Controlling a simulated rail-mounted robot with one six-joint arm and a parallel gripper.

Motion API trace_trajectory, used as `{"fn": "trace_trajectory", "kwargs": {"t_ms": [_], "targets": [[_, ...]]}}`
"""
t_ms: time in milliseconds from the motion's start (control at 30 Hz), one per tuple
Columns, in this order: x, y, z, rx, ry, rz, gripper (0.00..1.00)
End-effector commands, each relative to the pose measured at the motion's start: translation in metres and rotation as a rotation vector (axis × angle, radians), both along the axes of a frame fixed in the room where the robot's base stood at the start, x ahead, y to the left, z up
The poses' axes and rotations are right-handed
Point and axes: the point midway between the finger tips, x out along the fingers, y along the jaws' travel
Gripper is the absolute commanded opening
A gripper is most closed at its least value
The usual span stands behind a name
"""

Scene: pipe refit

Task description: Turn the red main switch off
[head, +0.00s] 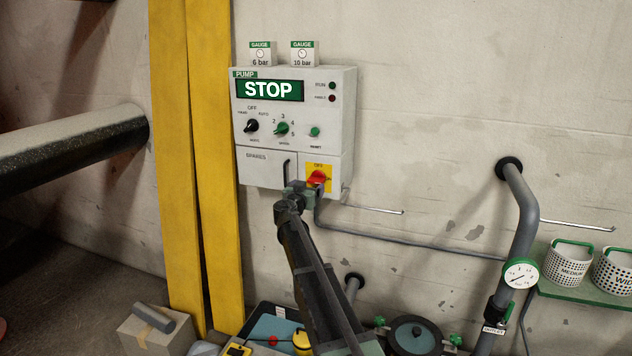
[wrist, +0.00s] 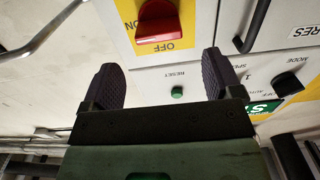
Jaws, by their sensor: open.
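The red main switch (head: 317,179) sits on a yellow plate at the lower right of the white pump panel (head: 345,120). In the head view OFF is printed above it and ON to its right; its handle appears to lie crosswise, in line with ON. In the wrist view, which is turned over, the red switch (wrist: 158,24) is at the top, beyond the fingertips. My gripper (head: 302,190) is just at the lower left of the switch in the head view. In the wrist view my gripper (wrist: 162,72) is open, with nothing between its dark fingers.
The panel display (head: 270,90) reads STOP. A dark handle (head: 287,170) on the SPARES door is left of the switch. A thin rod (head: 375,209) sticks out at the lower right of the panel, above a grey pipe (head: 400,240).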

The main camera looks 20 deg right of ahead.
Motion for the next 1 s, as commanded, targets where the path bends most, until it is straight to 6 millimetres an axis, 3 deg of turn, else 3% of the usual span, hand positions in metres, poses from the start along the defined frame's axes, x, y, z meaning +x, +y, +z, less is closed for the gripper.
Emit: {"fn": "trace_trajectory", "kwargs": {"t_ms": [233, 567, 900, 1000], "targets": [[0.045, -0.041, 0.000, -0.001, 0.001, -0.001, 0.85], [0.052, -0.051, 0.000, 0.000, 0.001, 0.000, 0.85], [0.052, -0.051, 0.000, 0.000, 0.001, -0.001, 0.36], [0.052, -0.051, 0.000, -0.001, 0.002, -0.001, 0.36]]}}
